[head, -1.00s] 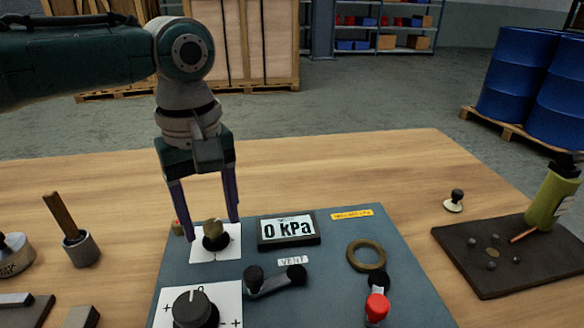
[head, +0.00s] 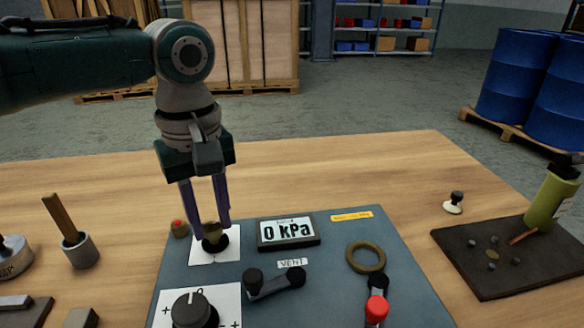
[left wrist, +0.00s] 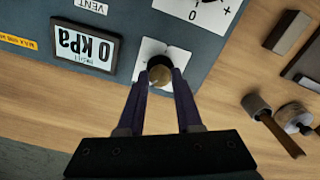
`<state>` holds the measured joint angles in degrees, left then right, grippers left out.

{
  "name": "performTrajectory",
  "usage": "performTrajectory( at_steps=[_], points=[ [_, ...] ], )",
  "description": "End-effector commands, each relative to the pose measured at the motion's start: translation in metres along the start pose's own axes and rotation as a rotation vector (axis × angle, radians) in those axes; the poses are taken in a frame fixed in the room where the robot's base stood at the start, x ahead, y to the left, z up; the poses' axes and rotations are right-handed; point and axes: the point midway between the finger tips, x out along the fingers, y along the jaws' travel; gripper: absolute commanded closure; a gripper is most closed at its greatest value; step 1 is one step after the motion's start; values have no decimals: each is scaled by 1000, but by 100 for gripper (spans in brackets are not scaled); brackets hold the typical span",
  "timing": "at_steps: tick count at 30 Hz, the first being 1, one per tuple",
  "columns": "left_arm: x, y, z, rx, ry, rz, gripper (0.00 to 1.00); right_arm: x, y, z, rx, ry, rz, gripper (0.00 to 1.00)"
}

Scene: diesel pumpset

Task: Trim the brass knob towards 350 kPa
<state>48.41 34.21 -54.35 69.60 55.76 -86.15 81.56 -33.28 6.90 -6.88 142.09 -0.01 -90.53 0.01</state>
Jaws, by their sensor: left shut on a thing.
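The brass knob (head: 212,233) stands on a white plate (head: 228,251) at the back left of the grey-blue panel (head: 330,265). My left gripper (head: 213,236) comes down from above and is shut on the knob, one finger on each side. In the left wrist view the knob (left wrist: 160,74) sits between the fingertips. The display (head: 289,231) beside it reads 0 kPa. My right gripper is in neither view.
A large black dial (head: 192,309), a black lever by the VENT label (head: 275,283), a brass ring (head: 366,256) and a red-tipped lever (head: 376,308) are on the panel. A small red-topped piece (head: 179,228) stands just left of the gripper. A dark board (head: 515,262) lies right.

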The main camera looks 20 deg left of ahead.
Motion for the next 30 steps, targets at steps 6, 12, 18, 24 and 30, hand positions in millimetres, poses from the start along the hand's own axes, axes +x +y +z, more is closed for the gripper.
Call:
performTrajectory(
  at_steps=[6,12,18,24,30],
  points=[
    [-3,0,1,18,-3,-1,100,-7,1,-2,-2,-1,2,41],
    [-6,-1,2,101,-5,-2,100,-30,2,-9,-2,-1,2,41],
    [-4,-1,2,249,-6,-3,100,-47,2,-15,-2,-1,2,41],
    [-2,-1,1,410,-3,-1,100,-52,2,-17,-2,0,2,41],
    [-1,-1,1,548,-4,0,100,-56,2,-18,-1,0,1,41]
  ],
)
